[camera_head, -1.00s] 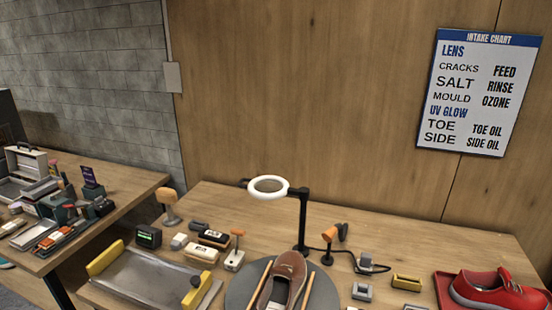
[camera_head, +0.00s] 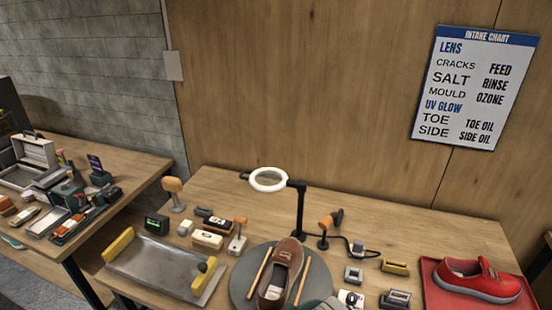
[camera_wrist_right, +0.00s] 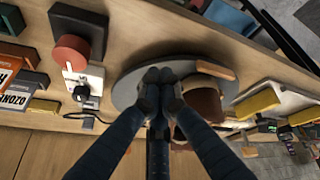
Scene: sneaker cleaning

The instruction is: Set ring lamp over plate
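The ring lamp (camera_head: 268,180) is a white ring on a black post (camera_head: 300,212) behind the round grey plate (camera_head: 241,279). The ring hangs level above the table, near the plate's back edge. A brown shoe (camera_head: 281,271) lies on the plate between two wooden sticks. In the right wrist view my right gripper (camera_wrist_right: 159,75) has its fingertips together over the plate (camera_wrist_right: 127,88), beside the brown shoe (camera_wrist_right: 203,98). I see nothing held. A dark bar runs between its fingers; I cannot tell whether it is the lamp post. My left gripper is out of view.
A metal tray with yellow ends (camera_head: 160,268) stands left of the plate. A red shoe (camera_head: 478,280) sits on a red tray (camera_head: 437,295) at the right. An orange-headed tool (camera_head: 328,224) stands near the lamp post, and several small blocks lie around.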

